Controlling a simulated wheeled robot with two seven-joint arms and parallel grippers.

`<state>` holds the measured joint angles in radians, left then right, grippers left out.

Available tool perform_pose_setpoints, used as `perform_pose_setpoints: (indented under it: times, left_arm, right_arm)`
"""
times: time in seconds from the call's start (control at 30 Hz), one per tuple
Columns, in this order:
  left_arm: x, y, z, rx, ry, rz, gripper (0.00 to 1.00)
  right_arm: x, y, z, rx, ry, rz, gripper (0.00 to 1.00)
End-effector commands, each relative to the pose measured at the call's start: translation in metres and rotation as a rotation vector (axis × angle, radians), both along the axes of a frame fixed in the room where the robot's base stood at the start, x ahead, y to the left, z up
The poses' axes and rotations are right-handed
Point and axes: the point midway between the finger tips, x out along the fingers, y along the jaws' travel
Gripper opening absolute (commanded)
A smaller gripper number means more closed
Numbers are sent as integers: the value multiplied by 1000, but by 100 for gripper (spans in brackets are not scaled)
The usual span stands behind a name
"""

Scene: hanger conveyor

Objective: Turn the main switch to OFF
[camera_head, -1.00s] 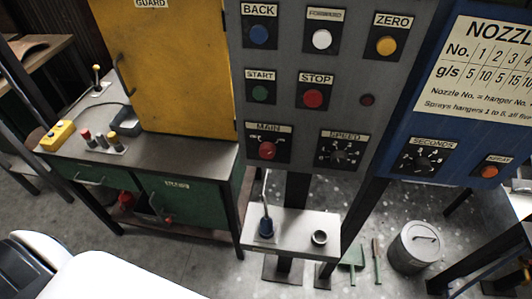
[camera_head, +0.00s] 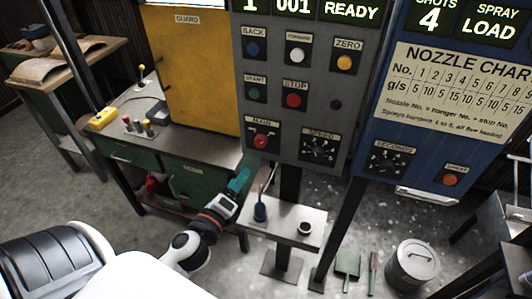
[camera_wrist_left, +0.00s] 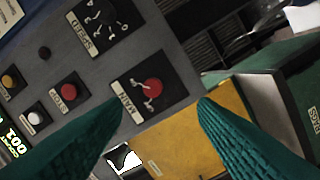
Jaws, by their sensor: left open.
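The main switch (camera_head: 261,141) is a red knob on a black plate, low on the left of the grey control panel (camera_head: 318,100). In the left wrist view the red knob (camera_wrist_left: 152,92) shows between my two green fingertips, with white marks around it; which mark it points at is too small to read surely. My left gripper (camera_head: 250,176) is open and empty, just below and slightly left of the switch, apart from it. My right gripper is not in view.
The speed dial (camera_head: 319,146) is right of the switch, and the red stop button (camera_head: 293,101) is above. A yellow guard cabinet (camera_head: 190,75) stands to the left.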

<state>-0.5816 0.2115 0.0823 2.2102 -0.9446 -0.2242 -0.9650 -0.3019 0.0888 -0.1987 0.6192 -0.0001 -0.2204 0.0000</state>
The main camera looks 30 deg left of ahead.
Motion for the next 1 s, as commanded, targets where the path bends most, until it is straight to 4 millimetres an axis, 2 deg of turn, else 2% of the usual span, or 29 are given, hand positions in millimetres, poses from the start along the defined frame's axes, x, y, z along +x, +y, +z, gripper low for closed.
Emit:
perform_pose_setpoints:
  times: [0.07,0.23,0.4,0.7,0.83,1.0]
  left_arm:
    - [0,0,14,34,-22,-2,53]
    - [17,2,19,43,-27,-4,53]
    - [51,7,20,41,-28,-3,53]
    - [103,14,17,38,-25,-2,53]
    - [114,16,16,37,-25,-2,53]
    - [118,16,15,37,-23,-3,53]
  right_arm:
    - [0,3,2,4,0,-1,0]
    - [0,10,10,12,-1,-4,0]
    - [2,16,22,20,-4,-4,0]
    - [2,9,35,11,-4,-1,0]
    - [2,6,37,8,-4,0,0]
    - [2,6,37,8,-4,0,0]
